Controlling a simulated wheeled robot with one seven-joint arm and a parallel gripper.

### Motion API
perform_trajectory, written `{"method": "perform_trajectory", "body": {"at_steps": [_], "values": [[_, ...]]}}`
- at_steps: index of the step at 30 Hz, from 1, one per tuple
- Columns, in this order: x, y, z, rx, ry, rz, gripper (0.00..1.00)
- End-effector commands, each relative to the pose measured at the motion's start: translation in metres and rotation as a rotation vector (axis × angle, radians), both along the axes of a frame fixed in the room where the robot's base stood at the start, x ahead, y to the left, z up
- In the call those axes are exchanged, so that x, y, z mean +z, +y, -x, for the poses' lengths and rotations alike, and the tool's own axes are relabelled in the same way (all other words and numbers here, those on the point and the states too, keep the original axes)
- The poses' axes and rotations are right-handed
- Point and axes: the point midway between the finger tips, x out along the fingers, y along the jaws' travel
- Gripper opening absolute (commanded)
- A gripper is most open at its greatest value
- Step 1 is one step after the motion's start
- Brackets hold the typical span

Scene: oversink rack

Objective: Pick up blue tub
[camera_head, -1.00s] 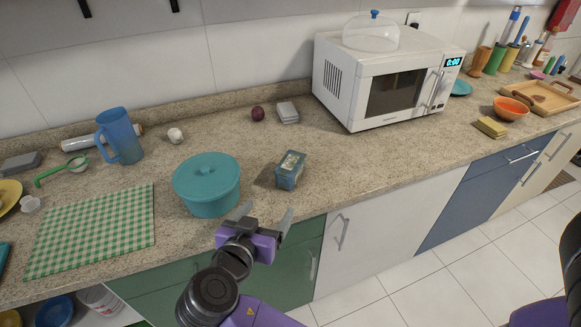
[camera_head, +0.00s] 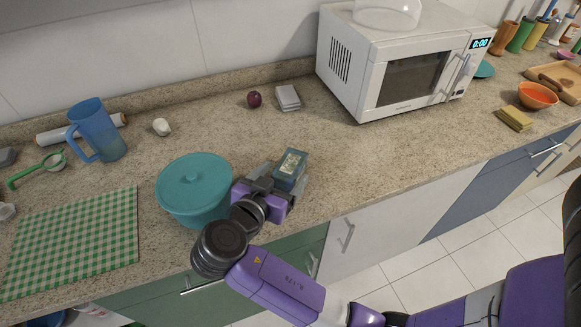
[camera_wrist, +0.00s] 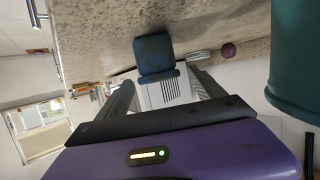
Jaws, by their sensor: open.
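The blue tub (camera_head: 290,168) is a small blue box with a pale printed label on top. It stands on the counter to the right of a round teal lidded pot. My gripper (camera_head: 283,178) is open and low over the counter's front, right at the tub's near side. The gripper hides the tub's lower near part. In the wrist view the tub (camera_wrist: 155,54) lies ahead, roughly in line with the gap between my open fingers (camera_wrist: 163,80). I cannot tell whether the fingertips reach past its sides.
The teal pot (camera_head: 195,187) stands close on the gripper's left and also shows in the wrist view (camera_wrist: 295,55). A white microwave (camera_head: 400,65) stands at the back right. A plum-coloured fruit (camera_head: 254,99) and a grey box (camera_head: 288,97) lie behind. Counter right of the tub is clear.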

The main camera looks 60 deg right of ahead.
Motion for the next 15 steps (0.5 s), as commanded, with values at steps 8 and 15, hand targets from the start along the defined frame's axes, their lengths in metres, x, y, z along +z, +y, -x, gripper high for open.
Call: {"method": "perform_trajectory", "body": {"at_steps": [8,15], "values": [[-0.015,-0.032,-0.006,-0.002,0.003,0.0,0.78],[-0.023,-0.048,-0.01,0.0,0.001,-0.001,0.78]]}}
